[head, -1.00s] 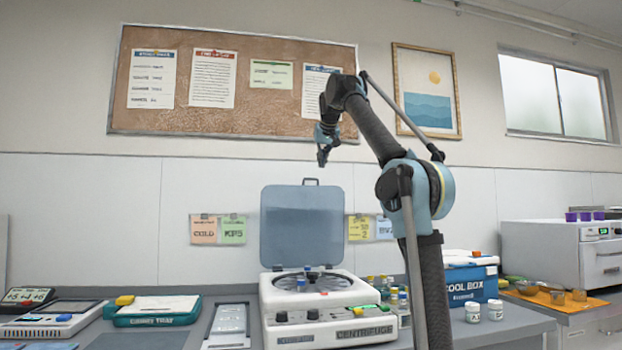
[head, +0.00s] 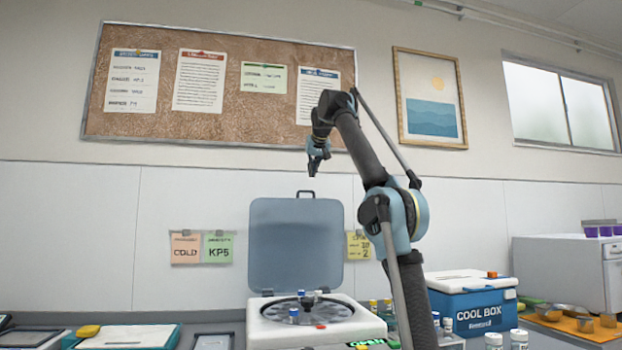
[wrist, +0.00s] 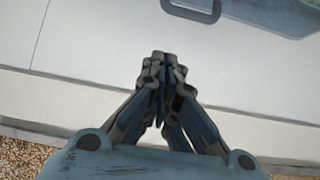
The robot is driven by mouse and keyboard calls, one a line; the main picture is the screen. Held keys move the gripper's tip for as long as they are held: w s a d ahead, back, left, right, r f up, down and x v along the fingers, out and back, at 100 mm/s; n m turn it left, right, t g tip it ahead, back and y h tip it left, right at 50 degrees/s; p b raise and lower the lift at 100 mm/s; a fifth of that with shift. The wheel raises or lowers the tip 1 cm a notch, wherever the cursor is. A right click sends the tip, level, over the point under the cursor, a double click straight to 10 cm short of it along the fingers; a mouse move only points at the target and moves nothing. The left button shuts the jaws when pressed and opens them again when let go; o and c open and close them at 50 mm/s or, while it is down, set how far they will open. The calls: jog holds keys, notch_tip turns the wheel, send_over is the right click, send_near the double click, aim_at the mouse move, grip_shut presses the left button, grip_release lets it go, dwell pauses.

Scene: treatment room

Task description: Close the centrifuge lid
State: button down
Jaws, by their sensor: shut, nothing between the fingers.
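The centrifuge (head: 345,330) is a white machine on the counter at the bottom middle of the head view. Its blue-grey see-through lid (head: 296,243) stands upright, open, at the back, with a dark handle (head: 305,194) on its top edge. The round rotor bowl (head: 305,310) is uncovered and holds a few tubes. My gripper (head: 312,174) is in the air above the lid's top edge, pointing down and touching nothing. In the wrist view my gripper (wrist: 162,58) has its fingers together and empty. The lid handle (wrist: 192,8) and a bit of lid show at the top there.
A blue cool box (head: 478,312) stands right of the centrifuge, with small jars (head: 518,339) in front. Several vials (head: 437,320) stand between the two. A tray (head: 128,337) lies at the left. A corkboard (head: 215,100) hangs on the wall behind.

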jog(key=w+f, duration=0.1)
jog(key=f, duration=0.1)
jog(key=w+a+f, duration=0.2)
jog(key=w+f, duration=0.1)
jog(key=shift+f, duration=0.3)
jog(key=shift+s+d+f, duration=0.2)
jog(key=shift+s, duration=0.6)
jog(key=shift+s+d, duration=0.1)
jog(key=shift+s, duration=0.05)
